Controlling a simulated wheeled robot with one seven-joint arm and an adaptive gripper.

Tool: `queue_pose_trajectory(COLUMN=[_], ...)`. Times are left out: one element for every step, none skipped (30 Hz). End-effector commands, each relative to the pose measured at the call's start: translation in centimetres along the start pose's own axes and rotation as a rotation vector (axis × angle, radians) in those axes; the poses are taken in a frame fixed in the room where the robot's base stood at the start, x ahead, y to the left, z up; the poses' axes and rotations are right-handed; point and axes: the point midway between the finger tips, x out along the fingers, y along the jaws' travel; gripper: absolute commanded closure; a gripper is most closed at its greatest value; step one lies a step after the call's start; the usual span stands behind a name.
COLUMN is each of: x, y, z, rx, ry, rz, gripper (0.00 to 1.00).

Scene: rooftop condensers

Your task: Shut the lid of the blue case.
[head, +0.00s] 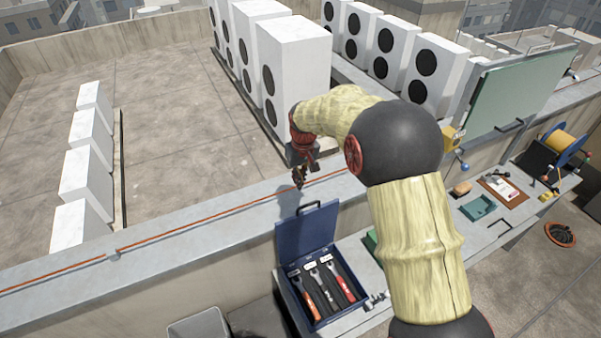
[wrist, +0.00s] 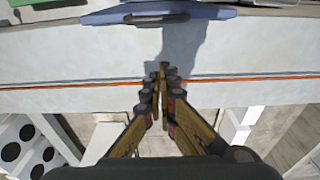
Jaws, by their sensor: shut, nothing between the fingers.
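The blue case (head: 287,284) stands on a grey bench below the parapet, with several tools lying in its compartments. Its lid (head: 309,235) is raised, tilted up at the parapet side, with a dark handle on its upper edge. The lid's edge and handle also show in the wrist view (wrist: 160,14), at the top. My gripper (head: 299,184) is above the parapet ledge, behind the raised lid and apart from it. In the wrist view my gripper (wrist: 161,72) has its fingers together and empty, pointing toward the lid.
The parapet ledge (head: 150,248) carries an orange cable. To the right on the bench are a teal tray (head: 478,208), a clipboard (head: 503,190) and a cable reel (head: 567,147). A grey bin (head: 200,325) stands below left. White condenser units (head: 290,65) stand beyond the parapet.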

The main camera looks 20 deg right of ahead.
Motion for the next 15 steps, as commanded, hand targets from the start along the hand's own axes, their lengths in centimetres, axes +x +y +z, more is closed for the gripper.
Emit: queue_pose_trajectory(x=[0.9,1.4,2.1,2.6,3.1,3.7,4.2,3.6,3.3,3.1,3.0,2.9,2.8,2.8,2.7], y=[0.0,0.0,0.0,0.0,0.0,0.0,0.0,0.0,0.0,0.0,0.0,0.0,0.0,0.0,0.0], z=[0.1,0.1,0.1,0.1,0.1,0.1,0.1,0.5,1.1,1.4,1.7,2.2,2.5,2.8,3.0], rx=[0.0,0.0,0.0,0.0,0.0,0.0,0.0,0.001,0.001,0.001,0.001,0.001,0.001,0.001,0.001], ry=[-0.003,-0.003,-0.002,-0.003,-0.003,-0.002,-0.003,0.001,0.002,0.002,0.003,0.002,0.001,0.001,0.001], rz=[-0.001,-0.001,-0.001,-0.001,-0.001,-0.001,-0.001,0.0,0.0,0.0,0.0,0.0,0.0,0.0,0.0], gripper=[1.0,1.0,1.0,1.0,1.0,1.0,1.0,1.0,1.0,1.0,1.0,1.0,1.0,1.0,1.0])
